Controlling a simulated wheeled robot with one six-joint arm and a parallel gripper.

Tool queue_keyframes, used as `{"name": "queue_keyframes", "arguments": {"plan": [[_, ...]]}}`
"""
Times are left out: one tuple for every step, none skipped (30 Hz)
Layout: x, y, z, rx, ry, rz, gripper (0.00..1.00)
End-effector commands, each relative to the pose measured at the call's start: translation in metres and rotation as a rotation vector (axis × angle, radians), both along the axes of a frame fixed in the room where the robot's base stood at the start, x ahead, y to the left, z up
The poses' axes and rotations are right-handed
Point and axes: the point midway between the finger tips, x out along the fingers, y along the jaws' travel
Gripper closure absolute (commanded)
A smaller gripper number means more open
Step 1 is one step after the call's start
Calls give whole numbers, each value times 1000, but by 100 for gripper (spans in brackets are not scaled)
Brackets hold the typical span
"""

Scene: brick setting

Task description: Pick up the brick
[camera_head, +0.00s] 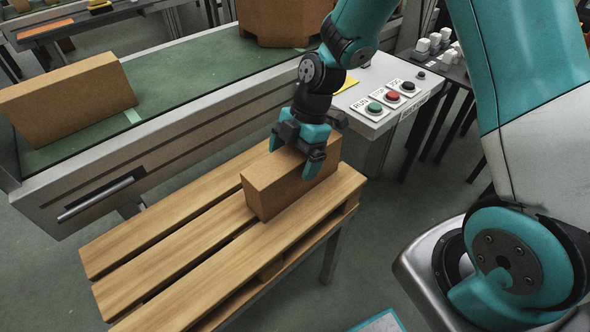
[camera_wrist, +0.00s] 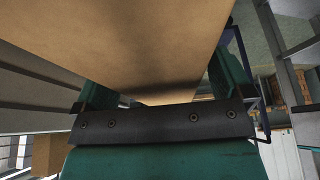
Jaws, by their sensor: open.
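A brown brick (camera_head: 283,186) lies on the right end of a slatted wooden pallet (camera_head: 165,240) in the head view. My gripper (camera_head: 298,160) is at the brick's top, with its jaws open and pointing down; one teal finger shows against the near long side. In the wrist view the brick (camera_wrist: 130,45) fills the upper middle, very close, between the two teal fingers of my gripper (camera_wrist: 165,85). I cannot tell whether the fingers touch the brick.
A conveyor with a green belt (camera_head: 195,65) runs behind the pallet. A larger brown block (camera_head: 70,98) and a brown box (camera_head: 275,22) stand on it. A control panel (camera_head: 385,97) with green, red and black buttons is right of my gripper. The pallet's left part is clear.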

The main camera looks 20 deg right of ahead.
Motion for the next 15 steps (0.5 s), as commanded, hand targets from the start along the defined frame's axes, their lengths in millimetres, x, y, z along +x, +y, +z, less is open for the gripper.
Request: {"name": "queue_keyframes", "arguments": {"plan": [[-1, 2, -5, -1, 2, 1, 2], [-1, 3, -7, 0, 1, 0, 2], [-1, 3, -8, 0, 1, 0, 2], [-1, 3, -9, 0, 0, 0, 2], [-1, 4, -9, 0, 0, 0, 2], [-1, 4, -9, 0, -1, 0, 2], [-1, 4, -9, 0, -1, 0, 2], [-1, 3, -9, 0, -1, 0, 2], [-1, 3, -9, 0, -1, 0, 2], [-1, 3, -9, 0, -1, 0, 4], [-1, 3, -9, 0, -1, 0, 11], [-1, 3, -9, 0, -1, 0, 20], [-1, 3, -9, 0, -1, 0, 27], [-1, 3, -8, 0, -1, 0, 34], [-1, 3, -8, 0, -1, 0, 44]]}}
